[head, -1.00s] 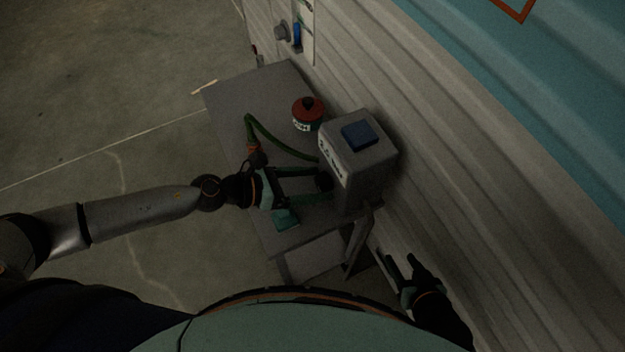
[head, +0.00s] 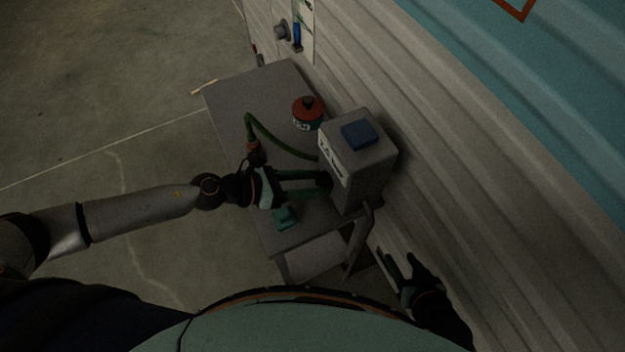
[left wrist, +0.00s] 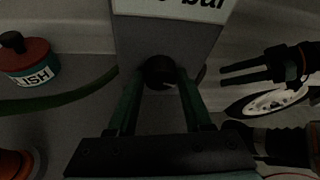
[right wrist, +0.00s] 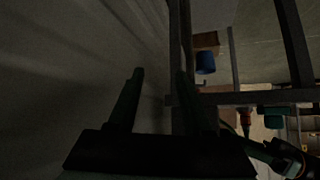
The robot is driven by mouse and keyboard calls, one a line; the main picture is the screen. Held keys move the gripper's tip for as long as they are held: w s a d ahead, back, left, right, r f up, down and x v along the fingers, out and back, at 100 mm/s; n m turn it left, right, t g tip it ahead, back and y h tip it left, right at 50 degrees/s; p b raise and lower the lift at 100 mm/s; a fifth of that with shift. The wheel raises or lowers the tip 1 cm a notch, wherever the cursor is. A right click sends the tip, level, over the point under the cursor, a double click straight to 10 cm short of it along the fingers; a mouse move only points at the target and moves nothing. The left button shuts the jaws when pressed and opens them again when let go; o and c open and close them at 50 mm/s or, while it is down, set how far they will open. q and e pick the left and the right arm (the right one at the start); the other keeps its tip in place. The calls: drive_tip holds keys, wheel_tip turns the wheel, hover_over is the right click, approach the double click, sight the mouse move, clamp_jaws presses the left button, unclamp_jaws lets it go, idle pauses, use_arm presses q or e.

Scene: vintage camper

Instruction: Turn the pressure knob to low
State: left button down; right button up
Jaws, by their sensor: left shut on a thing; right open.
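The grey box-shaped unit (head: 372,178) stands on the table against the camper wall, with a blue block on top and a white label on its front. The dark round knob (left wrist: 160,71) is on the unit's front, below the label in the left wrist view. My left gripper (head: 322,182) reaches it from the left, its fingers shut on the knob. The same gripper (left wrist: 162,84) shows in the left wrist view with a fingertip on each side of the knob. The knob's pointer and markings cannot be made out. My right gripper (head: 394,265) is open and empty near the wall, below the table.
The grey table (head: 232,100) also holds a red-topped tin (head: 307,113), a green hose (head: 275,142) and a small teal object (head: 286,217). A wall panel (head: 306,40) with a round fitting is at the back. Open floor lies left.

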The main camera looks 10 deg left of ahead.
use_arm(q)
drive_tip(key=shift+f+n+g+h+b, duration=0.2)
drive_tip(key=shift+n+g+h+b, duration=0.1)
drive_tip(key=shift+n+b, duration=0.3)
drive_tip(key=shift+w+a+n+g+h+b, duration=0.15)
drive_tip(key=shift+n+g+h+b, duration=0.35)
drive_tip(key=shift+n+b, duration=0.55)
drive_tip(key=shift+n+h+b, duration=0.3)
drive_tip(key=shift+n+b, duration=0.15)
drive_tip(key=shift+b, duration=0.1)
use_arm(e)
drive_tip(key=a+f, duration=0.1)
drive_tip(key=w+a+f, duration=0.1)
drive_tip(key=shift+w+f+y, duration=0.15)
drive_tip(key=shift+f+y, duration=0.15)
use_arm(q)
drive_tip(key=shift+n+h, duration=0.3)
use_arm(e)
drive_tip(key=shift+s+f, duration=0.15)
drive_tip(key=shift+s, duration=0.2)
use_arm(q)
drive_tip(key=shift+c, duration=1.6)
unclamp_jaws()
use_arm(e)
drive_tip(key=shift+d, duration=0.1)
drive_tip(key=shift+w, duration=0.15)
